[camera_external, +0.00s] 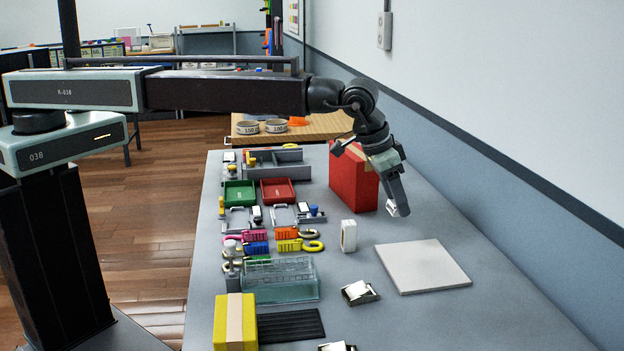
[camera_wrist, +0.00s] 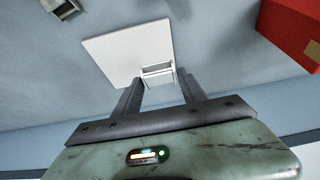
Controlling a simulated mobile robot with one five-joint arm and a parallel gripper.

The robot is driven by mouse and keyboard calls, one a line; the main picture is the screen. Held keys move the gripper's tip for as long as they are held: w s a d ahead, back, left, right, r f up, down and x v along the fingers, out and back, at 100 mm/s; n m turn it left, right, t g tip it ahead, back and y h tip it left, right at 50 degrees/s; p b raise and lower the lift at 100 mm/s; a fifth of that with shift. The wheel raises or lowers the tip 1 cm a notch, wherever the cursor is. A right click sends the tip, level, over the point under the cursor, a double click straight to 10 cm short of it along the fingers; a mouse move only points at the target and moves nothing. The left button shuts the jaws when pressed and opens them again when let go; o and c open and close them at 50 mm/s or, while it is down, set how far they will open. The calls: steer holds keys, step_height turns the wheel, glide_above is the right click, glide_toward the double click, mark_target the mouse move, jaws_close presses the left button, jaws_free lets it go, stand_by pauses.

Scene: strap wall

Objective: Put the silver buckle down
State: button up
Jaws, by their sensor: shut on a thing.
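My gripper (camera_external: 397,200) is shut on a small silver buckle (camera_external: 391,209) and holds it above the table, to the right of the red box. In the wrist view my gripper (camera_wrist: 160,80) has the silver buckle (camera_wrist: 158,70) between its fingertips, seen against the near edge of a square white pad (camera_wrist: 115,50). In the external view the white pad (camera_external: 425,265) lies flat on the table, in front of and to the right of the gripper. The buckle looks clear of the pad and the table; its exact height is hard to tell.
A white-faced piece (camera_external: 349,235) stands left of the pad; silver buckles (camera_external: 358,292) lie nearer the camera. Locks, trays and a glass box (camera_external: 280,280) fill the table's left side. Bare table surrounds the pad; a wall (camera_external: 500,150) bounds the right.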

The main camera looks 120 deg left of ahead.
mark_target(398, 255)
steer(key=shift+w+d, duration=0.4)
steer(key=shift+d, duration=0.35)
step_height(398, 255, down, 10)
steer(key=b, duration=1)
steer(key=shift+f, duration=0.15)
steer(key=shift+r, duration=0.25)
steer(key=shift+f, duration=0.15)
steer(key=o, duration=1.4)
steer(key=shift+c, duration=0.2)
